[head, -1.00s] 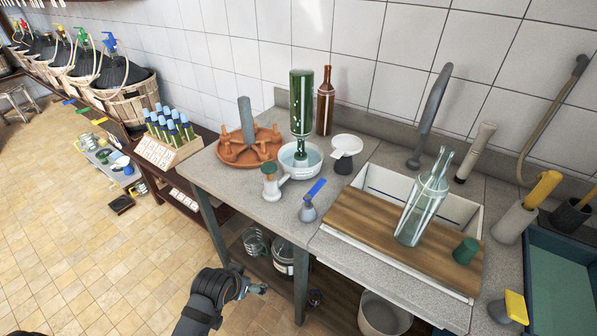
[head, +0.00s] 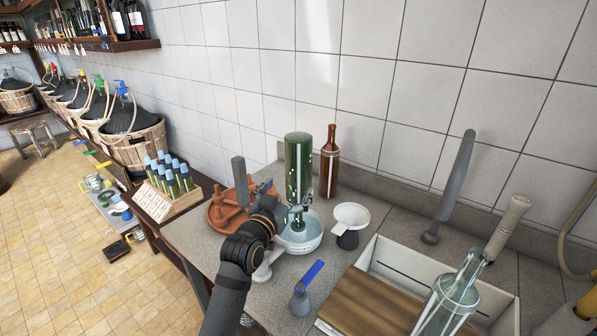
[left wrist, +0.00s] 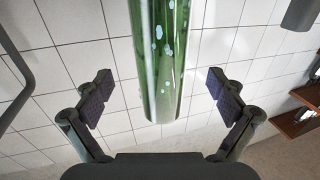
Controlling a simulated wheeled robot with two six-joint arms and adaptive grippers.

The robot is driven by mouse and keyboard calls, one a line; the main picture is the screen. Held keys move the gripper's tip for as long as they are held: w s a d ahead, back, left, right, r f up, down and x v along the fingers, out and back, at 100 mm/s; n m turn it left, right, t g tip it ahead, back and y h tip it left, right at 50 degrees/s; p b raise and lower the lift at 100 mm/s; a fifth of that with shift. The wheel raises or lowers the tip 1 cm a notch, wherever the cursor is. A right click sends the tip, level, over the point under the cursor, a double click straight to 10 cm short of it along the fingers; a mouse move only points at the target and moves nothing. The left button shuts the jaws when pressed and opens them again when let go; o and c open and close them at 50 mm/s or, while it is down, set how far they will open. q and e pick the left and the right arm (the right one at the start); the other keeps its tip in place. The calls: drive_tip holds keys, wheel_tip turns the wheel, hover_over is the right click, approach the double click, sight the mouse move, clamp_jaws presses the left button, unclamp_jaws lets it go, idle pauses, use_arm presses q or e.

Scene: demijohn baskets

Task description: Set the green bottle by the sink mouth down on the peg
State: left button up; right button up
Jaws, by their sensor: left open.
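The green bottle (head: 298,165) stands upside down, neck in a white bowl (head: 301,243) on the counter, with pale spots on its glass. My left gripper (head: 283,198) is open at the bottle's lower part, in front of it in the head view. In the left wrist view the green bottle (left wrist: 163,60) comes down between the two spread fingers, with a gap on each side. A terracotta rack (head: 221,216) with stubby pegs and a grey post (head: 240,181) stands just left of the bottle, partly hidden by my gripper. My right gripper is not in view.
Tiled wall closes the back.

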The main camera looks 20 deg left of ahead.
sight(293, 182)
use_arm(q)
drive_tip(key=shift+w+d+f, duration=0.1)
drive_tip(key=shift+w+f, duration=0.1)
drive_tip(key=shift+w, duration=0.35)
drive_tip(key=shift+w+f, duration=0.2)
drive_tip(key=shift+w, duration=0.3)
drive_tip(key=shift+w+r+p, duration=0.35)
drive_tip(key=shift+w+p, duration=0.2)
drive_tip(key=shift+w, duration=0.1)
drive_tip(key=w, duration=0.3)
drive_tip(key=shift+w+d+f+p, duration=0.1)
drive_tip(key=shift+w+f+p, duration=0.25)
drive_tip(key=shift+f+p, duration=0.05)
drive_tip(key=shift+s+r, duration=0.1)
drive_tip(key=shift+s, duration=0.1)
drive_tip(key=shift+c, duration=1.8)
drive_tip(key=shift+w, duration=0.1)
drive_tip(key=c, duration=1.5)
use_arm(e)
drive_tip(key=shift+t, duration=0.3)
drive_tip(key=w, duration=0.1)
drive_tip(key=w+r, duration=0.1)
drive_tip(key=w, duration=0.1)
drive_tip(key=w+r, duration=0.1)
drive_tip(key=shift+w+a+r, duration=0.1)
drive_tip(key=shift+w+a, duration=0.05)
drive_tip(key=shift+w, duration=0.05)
